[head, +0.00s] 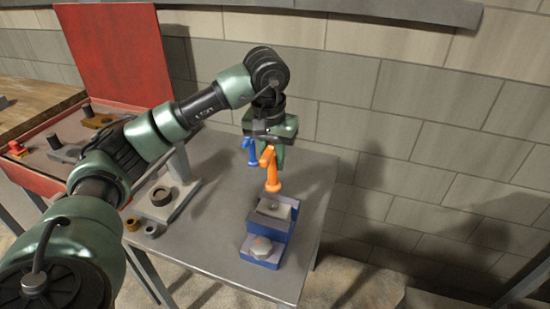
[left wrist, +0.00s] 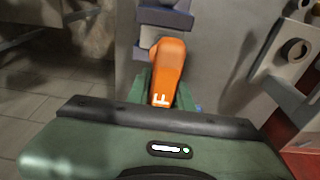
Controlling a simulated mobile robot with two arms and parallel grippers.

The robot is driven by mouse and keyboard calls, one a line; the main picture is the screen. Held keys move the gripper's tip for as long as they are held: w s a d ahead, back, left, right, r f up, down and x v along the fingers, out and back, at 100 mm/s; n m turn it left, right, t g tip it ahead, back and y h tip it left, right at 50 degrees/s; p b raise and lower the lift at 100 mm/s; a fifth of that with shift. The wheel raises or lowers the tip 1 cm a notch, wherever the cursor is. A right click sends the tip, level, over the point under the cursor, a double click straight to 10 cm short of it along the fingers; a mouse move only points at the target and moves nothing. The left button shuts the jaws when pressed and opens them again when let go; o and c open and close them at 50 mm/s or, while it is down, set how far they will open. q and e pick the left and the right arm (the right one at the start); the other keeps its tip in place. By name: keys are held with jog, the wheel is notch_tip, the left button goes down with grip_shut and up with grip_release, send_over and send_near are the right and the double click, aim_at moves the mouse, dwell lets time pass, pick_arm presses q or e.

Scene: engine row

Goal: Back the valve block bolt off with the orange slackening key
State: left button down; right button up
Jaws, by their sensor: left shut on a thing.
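My left gripper (head: 270,150) is shut on the orange slackening key (head: 270,170), whose lower end points down. In the left wrist view the orange key (left wrist: 166,62) stands between the green fingers, with a white letter "F" on it. The blue valve block (head: 280,228) stands on the table just in front of and below the key. A pale hex-shaped bolt head (head: 261,246) sits on its lower front step. The key appears apart from that bolt head; whether it touches the block's rear is unclear. My right gripper is not in view.
A blue key (head: 250,150) is just left of the orange one. A grey stand (head: 178,190) with dark rings is to the left on the grey table (head: 215,235). An open red case (head: 110,45) with parts lies further left. A block wall is behind.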

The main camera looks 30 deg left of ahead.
aim_at(274, 180)
pick_arm(q)
jog(key=shift+d, duration=0.15)
jog(key=shift+f+b, duration=0.25)
jog(key=shift+b, duration=0.05)
jog(key=shift+f+b, duration=0.4)
jog(key=shift+f, duration=0.1)
jog(key=shift+f+b, duration=1.5)
jog(key=shift+f, duration=0.4)
jog(key=shift+f+b, duration=0.35)
jog(key=shift+f, duration=0.15)
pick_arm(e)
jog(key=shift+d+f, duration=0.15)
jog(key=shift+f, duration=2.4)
pick_arm(q)
jog(key=shift+f, duration=0.15)
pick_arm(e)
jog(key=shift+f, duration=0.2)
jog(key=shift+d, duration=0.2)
